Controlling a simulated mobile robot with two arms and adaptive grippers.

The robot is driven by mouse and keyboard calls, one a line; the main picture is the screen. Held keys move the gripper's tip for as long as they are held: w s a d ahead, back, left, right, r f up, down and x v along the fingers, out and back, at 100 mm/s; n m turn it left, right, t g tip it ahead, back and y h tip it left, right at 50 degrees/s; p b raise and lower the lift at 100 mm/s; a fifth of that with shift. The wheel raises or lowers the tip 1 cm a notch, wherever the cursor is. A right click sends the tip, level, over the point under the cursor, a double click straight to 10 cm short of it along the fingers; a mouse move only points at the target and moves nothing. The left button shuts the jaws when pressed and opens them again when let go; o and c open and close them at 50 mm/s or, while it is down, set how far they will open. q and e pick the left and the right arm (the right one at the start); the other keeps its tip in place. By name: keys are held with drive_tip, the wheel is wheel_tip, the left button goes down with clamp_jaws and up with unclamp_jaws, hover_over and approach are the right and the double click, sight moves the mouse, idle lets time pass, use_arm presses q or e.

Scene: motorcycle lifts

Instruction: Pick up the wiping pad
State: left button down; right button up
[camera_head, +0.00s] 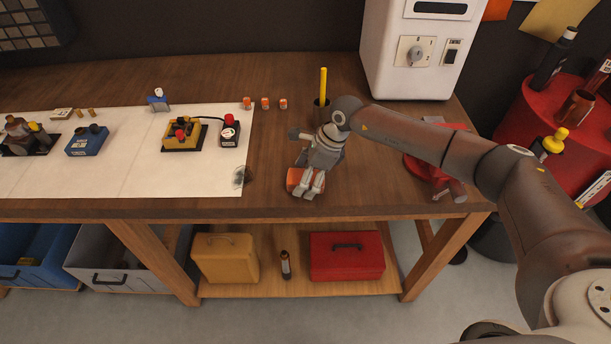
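An orange-red block (292,178), which looks like the wiping pad, lies on the wooden workbench (330,204) near its front edge. My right gripper (311,191) reaches in from the right and points down at the block. Its grey fingers cover the block's right part. The fingertips look close together at the block, but I cannot tell whether they grip it or only stand over it. My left gripper is not in view.
A white mat (120,180) with several small devices covers the bench's left. A dark cup (321,113) with a yellow stick stands behind my gripper. A white machine (413,75) stands at the back; a red tool (430,172) lies under my forearm.

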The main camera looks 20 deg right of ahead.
drive_tip(key=shift+f+b, duration=0.3)
drive_tip(key=shift+b, duration=0.15)
idle(0.6)
drive_tip(key=shift+c, duration=0.2)
drive_tip(key=shift+s, duration=0.15)
drive_tip(key=c, duration=1.1)
drive_tip(key=shift+c, duration=0.2)
drive_tip(key=shift+r+p, duration=0.25)
drive_tip(key=shift+p, duration=0.3)
drive_tip(key=b, duration=0.1)
drive_tip(key=r+b, duration=0.1)
drive_tip(key=shift+w+d+r+b, duration=0.1)
drive_tip(key=shift+w+r+b, duration=0.2)
drive_tip(key=s+r+b, duration=0.5)
drive_tip(key=s+r, duration=0.6)
drive_tip(key=s, duration=0.3)
drive_tip(key=shift+s+d+r+b, duration=0.15)
drive_tip(key=shift+r+b, duration=0.05)
drive_tip(key=shift+b, duration=0.2)
